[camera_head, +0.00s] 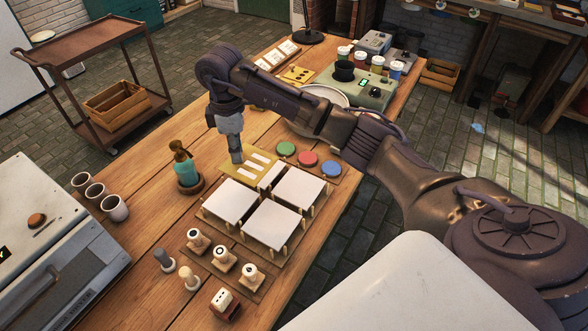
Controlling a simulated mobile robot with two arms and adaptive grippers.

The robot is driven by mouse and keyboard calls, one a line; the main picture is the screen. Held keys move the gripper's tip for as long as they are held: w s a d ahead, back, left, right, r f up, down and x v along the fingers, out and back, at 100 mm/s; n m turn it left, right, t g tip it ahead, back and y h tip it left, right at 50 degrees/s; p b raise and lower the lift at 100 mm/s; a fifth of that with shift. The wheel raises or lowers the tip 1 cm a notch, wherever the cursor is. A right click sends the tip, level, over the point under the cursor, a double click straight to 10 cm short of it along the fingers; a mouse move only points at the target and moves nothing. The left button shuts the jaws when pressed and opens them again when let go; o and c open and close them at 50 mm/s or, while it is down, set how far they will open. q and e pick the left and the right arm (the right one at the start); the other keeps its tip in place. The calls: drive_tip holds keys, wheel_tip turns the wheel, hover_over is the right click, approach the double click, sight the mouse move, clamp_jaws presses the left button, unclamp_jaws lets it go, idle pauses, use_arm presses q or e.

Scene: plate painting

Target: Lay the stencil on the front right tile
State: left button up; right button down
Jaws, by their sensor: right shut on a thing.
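The stencil (233,170) is a thin yellow sheet with three slots that show white. It lies flat on or just above the tile farthest back on the left; I cannot tell if it touches. A white strip of that tile (270,178) shows beside it. My right gripper (236,158) points down and is shut on the stencil's left back part; its fingertips are small here. Three bare white tiles stand on pegs: one at the left (230,201), one at the right (299,187) and one nearest the bottom (272,226). My left gripper is not in view.
Red, green and blue pads (307,159) lie behind the tiles. Several stamps (224,260) stand in front. Another yellow sheet with dark dots (297,75) lies at the back. Bare wood (160,220) is free at the left.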

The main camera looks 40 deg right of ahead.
drive_tip(key=p, duration=0.3)
hover_over(286, 181)
wheel_tip(286, 181, down, 7)
drive_tip(key=shift+r, duration=0.15)
wheel_tip(286, 181, down, 4)
drive_tip(key=c, duration=1)
unclamp_jaws()
drive_tip(key=shift+f, duration=0.25)
